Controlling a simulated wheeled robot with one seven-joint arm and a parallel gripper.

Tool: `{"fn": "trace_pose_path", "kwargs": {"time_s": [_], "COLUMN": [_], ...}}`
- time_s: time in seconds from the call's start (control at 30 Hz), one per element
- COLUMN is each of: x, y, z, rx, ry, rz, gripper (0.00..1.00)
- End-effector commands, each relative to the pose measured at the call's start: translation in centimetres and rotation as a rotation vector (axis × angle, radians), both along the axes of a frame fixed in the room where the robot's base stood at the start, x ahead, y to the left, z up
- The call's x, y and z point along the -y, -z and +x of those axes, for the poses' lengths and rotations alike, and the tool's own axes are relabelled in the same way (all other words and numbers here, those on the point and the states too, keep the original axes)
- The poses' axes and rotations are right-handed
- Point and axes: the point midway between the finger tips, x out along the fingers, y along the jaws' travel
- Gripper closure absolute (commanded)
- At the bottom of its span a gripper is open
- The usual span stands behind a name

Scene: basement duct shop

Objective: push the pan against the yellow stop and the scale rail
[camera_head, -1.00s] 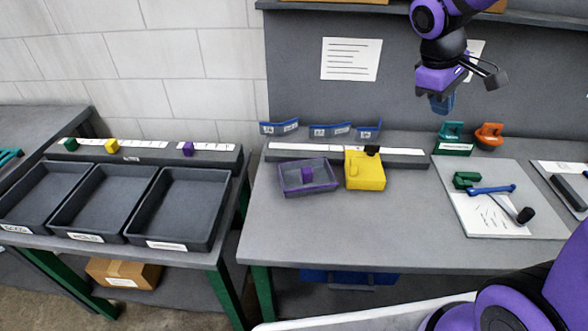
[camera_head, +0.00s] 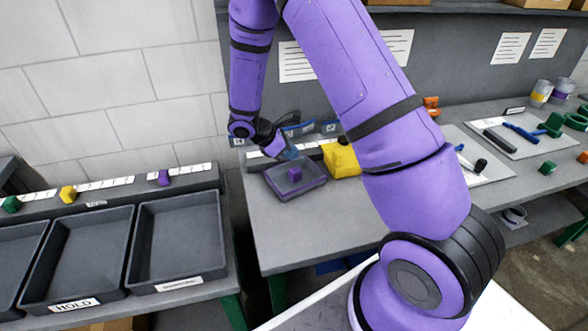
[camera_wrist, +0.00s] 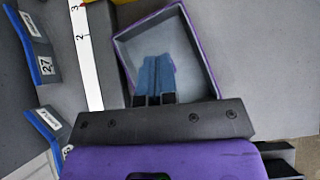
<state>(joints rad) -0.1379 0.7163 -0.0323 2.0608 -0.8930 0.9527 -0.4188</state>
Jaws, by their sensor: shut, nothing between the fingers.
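The pan (camera_head: 310,190) is a shallow grey tray with a purple rim and a small purple block inside. It lies on the bench in front of the scale rail (camera_head: 258,163), a dark bar with a white graduated strip. The yellow stop (camera_head: 342,160) stands at the pan's right, partly behind my arm. In the wrist view the fingertips (camera_wrist: 156,75) overlap the pan's interior (camera_wrist: 180,40), hiding the block; the pan looks skewed to the scale (camera_wrist: 85,50).
Blue number tags (camera_wrist: 32,65) stand behind the rail. Three dark bins, one marked HOLD (camera_head: 75,303), sit on the left bench below another rail with coloured blocks. The bench in front of the pan is clear. Tools (camera_head: 520,132) lie on a board at right.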

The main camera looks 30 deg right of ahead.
Motion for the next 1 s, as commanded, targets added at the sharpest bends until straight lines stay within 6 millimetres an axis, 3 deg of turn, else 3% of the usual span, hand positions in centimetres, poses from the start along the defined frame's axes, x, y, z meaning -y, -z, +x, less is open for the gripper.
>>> {"fn": "trace_pose_path", "kwargs": {"time_s": [0.17, 0.7, 1.0], "x": [0.7, 6.1, 6.9], "y": [1.0, 6.6, 7.4], "z": [-0.1, -1.7, -1.9], "rx": [-0.009, -0.008, -0.006], "ry": [-0.008, -0.006, -0.006], "rz": [-0.004, -0.003, -0.002], "gripper": [1.0, 1.0, 1.0]}}
